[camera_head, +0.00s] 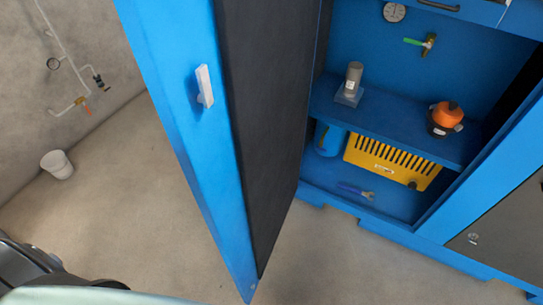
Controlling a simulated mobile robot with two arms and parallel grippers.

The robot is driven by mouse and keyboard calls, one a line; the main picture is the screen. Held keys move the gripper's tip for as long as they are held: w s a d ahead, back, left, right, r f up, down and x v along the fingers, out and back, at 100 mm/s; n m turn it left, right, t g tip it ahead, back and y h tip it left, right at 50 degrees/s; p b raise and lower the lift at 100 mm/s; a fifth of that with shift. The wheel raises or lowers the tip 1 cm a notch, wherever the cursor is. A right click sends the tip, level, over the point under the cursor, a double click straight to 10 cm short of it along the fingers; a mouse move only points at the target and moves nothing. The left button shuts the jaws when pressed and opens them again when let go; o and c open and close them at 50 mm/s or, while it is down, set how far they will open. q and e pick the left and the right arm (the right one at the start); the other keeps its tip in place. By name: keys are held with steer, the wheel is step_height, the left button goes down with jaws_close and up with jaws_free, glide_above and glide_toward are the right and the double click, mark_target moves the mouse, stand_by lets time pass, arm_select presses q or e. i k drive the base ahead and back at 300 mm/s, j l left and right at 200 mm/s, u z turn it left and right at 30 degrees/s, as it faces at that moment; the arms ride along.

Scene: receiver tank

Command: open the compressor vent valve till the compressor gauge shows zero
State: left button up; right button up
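A blue cabinet stands open, its tall door (180,120) swung out to the left. Inside on the back wall is a valve (429,44) with a green lever lying roughly level and pointing left. A round white-faced gauge (394,11) sits up and left of it; its reading is too small to tell. A second small gauge (53,63) is on pipes on the left wall, with a dark-handled valve (98,81) and a red-orange handle (88,111) near it. No label tells which belongs to the compressor. Neither of my grippers shows.
A cabinet shelf (390,128) holds a grey cylinder (353,80) and an orange-and-black item (446,116). Below are a yellow slotted unit (390,162) and a blue rounded thing (328,139). A white bucket (57,164) stands by the wall.

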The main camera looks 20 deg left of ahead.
mark_target(406, 40)
steer(key=k+j+z, duration=0.2)
steer(key=j, duration=0.35)
steer(key=k+j+z, duration=0.2)
steer(key=k+j, duration=0.25)
steer(key=i+j+z, duration=0.15)
steer(key=j, duration=0.25)
steer(key=i+j+z, duration=0.15)
steer(key=j, duration=0.3)
steer(key=j+z, duration=0.15)
steer(key=j, duration=0.25)
steer(key=l+u, duration=0.15)
steer(key=l, duration=0.65)
steer(key=k+l+u, duration=0.1)
steer(key=l, duration=0.65)
steer(key=k+l+u, duration=0.15)
steer(key=l, duration=0.65)
steer(key=i+l+u, duration=0.1)
steer(key=i+l, duration=0.2)
steer(key=i+l+u, duration=0.15)
steer(key=l, duration=0.25)
steer(key=i+l+u, duration=0.1)
steer(key=i+l, duration=0.25)
steer(key=i+l+u, duration=0.1)
steer(key=i, duration=0.5)
steer(key=i+l+u, duration=0.1)
steer(key=i, duration=0.45)
